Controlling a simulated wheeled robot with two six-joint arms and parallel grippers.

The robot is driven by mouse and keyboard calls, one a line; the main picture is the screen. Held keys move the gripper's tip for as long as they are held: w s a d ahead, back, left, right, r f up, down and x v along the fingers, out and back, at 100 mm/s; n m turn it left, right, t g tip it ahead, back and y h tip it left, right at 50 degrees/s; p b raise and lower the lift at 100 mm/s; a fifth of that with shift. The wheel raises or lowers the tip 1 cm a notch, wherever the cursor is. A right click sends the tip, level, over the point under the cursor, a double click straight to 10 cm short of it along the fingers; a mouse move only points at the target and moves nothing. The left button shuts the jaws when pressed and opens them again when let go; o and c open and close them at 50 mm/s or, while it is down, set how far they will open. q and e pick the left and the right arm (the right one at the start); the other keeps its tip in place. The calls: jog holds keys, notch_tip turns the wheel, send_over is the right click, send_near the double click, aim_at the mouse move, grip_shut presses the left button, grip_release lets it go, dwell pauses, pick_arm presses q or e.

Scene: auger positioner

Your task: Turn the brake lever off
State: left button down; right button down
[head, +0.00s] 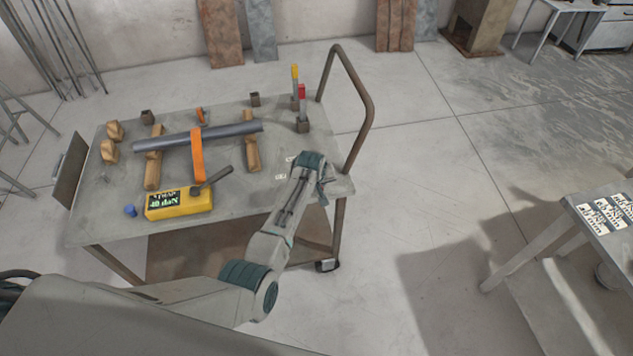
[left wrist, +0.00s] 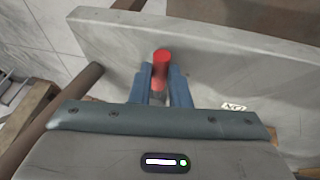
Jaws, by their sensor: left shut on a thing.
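The brake lever shows a round red tip (left wrist: 161,58) in the left wrist view, at the edge of the grey cart top (left wrist: 215,75). My left gripper (left wrist: 161,78) is shut around the lever just below that tip, with one blue-grey finger on each side. A small label (left wrist: 233,106) lies to the right of the lever. In the head view my left arm reaches to the cart's right end, and its wrist hides the lever and the jaws. My right gripper is in neither view.
The cart top (head: 245,205) holds a grey pipe (head: 225,133) on wooden blocks, an orange strap (head: 198,158), a yellow box (head: 178,203) and upright red (head: 301,91) and yellow (head: 294,72) pieces. A bent handle rail (head: 368,110) rises at the right end.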

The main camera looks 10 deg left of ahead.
pick_arm(q)
jog(key=shift+w+d+r+n, duration=0.1)
jog(key=shift+w+d+n, duration=0.1)
jog(key=shift+d+n, duration=0.15)
dwell(0.3)
jog(key=c, duration=1.4)
grip_release()
jog(key=shift+o, duration=0.2)
jog(key=b+v, duration=0.1)
jog(key=v, duration=0.9)
jog(key=shift+s+r, duration=0.2)
jog(key=shift+r, duration=0.05)
jog(key=shift+d, duration=0.15)
